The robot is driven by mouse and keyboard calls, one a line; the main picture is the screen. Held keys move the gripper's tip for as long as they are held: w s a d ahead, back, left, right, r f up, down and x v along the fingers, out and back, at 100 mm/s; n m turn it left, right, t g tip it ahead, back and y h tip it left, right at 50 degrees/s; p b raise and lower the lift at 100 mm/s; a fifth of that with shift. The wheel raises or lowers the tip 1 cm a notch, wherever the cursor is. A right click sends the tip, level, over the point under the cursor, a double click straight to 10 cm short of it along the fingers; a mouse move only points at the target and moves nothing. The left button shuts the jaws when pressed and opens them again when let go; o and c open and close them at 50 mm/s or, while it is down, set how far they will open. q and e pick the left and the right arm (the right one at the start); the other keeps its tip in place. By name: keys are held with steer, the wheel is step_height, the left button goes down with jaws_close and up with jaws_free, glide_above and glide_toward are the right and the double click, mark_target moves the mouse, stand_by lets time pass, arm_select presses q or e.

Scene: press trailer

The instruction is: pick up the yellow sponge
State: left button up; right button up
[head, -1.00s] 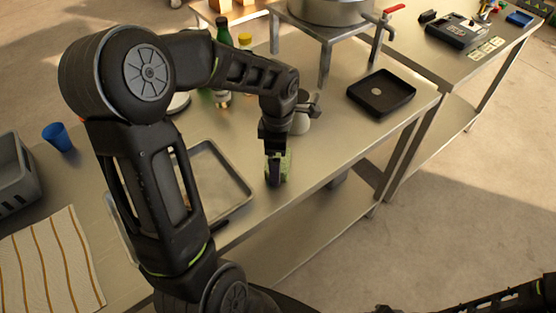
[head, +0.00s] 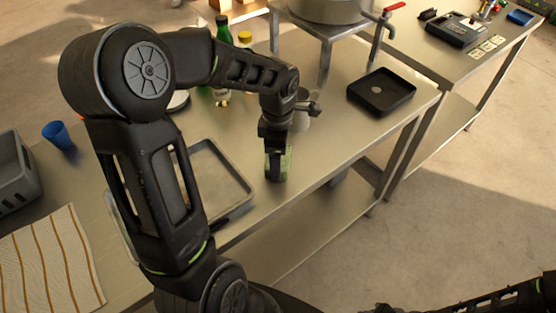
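My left gripper (head: 276,166) points down at the front part of the steel table (head: 318,160), to the right of a grey metal tray (head: 225,178). A small yellow-green block (head: 287,163), which looks like the sponge, is at its fingers and partly hidden by them. I cannot tell whether the fingers press on it or only stand around it, nor whether it touches the table. My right arm (head: 490,303) shows at the bottom right edge; its gripper is out of view.
A black square tray (head: 381,91) lies to the right. Behind are a large pot (head: 325,8) on a stand, a green bottle (head: 223,32) and a light cup (head: 301,122) close behind my wrist. A blue cup (head: 57,135), grey crate (head: 15,175) and striped cloth (head: 45,262) are left.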

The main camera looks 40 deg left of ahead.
arm_select(q)
steer(key=c, duration=0.6)
step_height(320, 180, up, 10)
steer(key=shift+b, duration=0.6)
